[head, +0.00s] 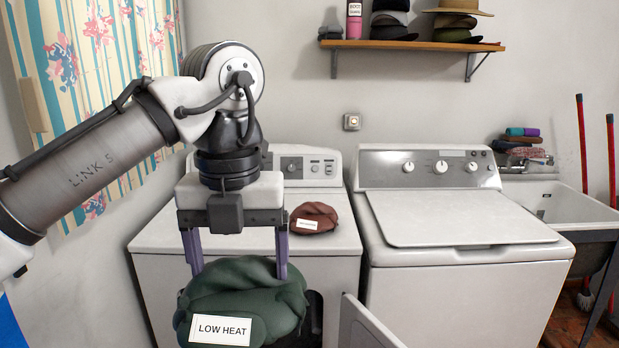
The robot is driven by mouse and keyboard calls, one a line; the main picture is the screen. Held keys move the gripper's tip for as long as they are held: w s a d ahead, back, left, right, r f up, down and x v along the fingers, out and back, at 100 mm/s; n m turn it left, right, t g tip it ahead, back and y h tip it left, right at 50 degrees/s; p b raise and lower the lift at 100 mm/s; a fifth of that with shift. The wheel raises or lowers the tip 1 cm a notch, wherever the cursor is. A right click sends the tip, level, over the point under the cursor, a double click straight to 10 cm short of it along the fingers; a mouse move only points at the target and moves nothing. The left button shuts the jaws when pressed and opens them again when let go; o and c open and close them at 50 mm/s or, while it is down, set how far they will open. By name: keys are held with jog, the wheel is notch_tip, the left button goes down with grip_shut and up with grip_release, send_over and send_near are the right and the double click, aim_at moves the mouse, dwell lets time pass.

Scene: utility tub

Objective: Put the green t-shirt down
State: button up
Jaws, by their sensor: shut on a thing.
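The green t-shirt (245,290) is a dark green bundle with a white "LOW HEAT" label on its front. My gripper (236,268) points down and is shut on the green t-shirt, with one finger at each side of it. The bundle hangs in front of the left machine and hides part of its front. The fingertips are partly hidden by the cloth.
A brown folded cloth with a white label (314,217) lies on the left machine's top (340,238). The right machine (460,218) has a closed, clear lid. An open door (368,325) stands out at the lower middle.

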jog(key=w+a+f+n, duration=0.1)
jog(key=w+f+n, duration=0.7)
jog(key=w, duration=0.3)
jog(key=w+a+f+n, duration=0.2)
jog(key=w+f+n, duration=0.5)
jog(key=w, duration=0.3)
jog(key=w+d+f+n, duration=0.2)
jog(key=f+n, duration=0.3)
jog(key=f, duration=0.5)
jog(key=w+d+f+n, duration=0.25)
jog(key=f+n, duration=0.25)
jog(key=f, duration=0.5)
jog(key=s+d+f+n, duration=0.2)
jog(key=s+f, duration=0.3)
jog(key=f, duration=0.5)
jog(key=s+d+f+n, duration=0.2)
jog(key=s+f+n, duration=0.3)
jog(key=f, duration=0.6)
jog(key=s+d+f+n, duration=0.3)
jog(key=s+f, duration=0.2)
jog(key=f, duration=0.5)
jog(key=shift+f+n, duration=0.25)
jog(key=shift+n, duration=0.05)
jog(key=shift+a, duration=0.15)
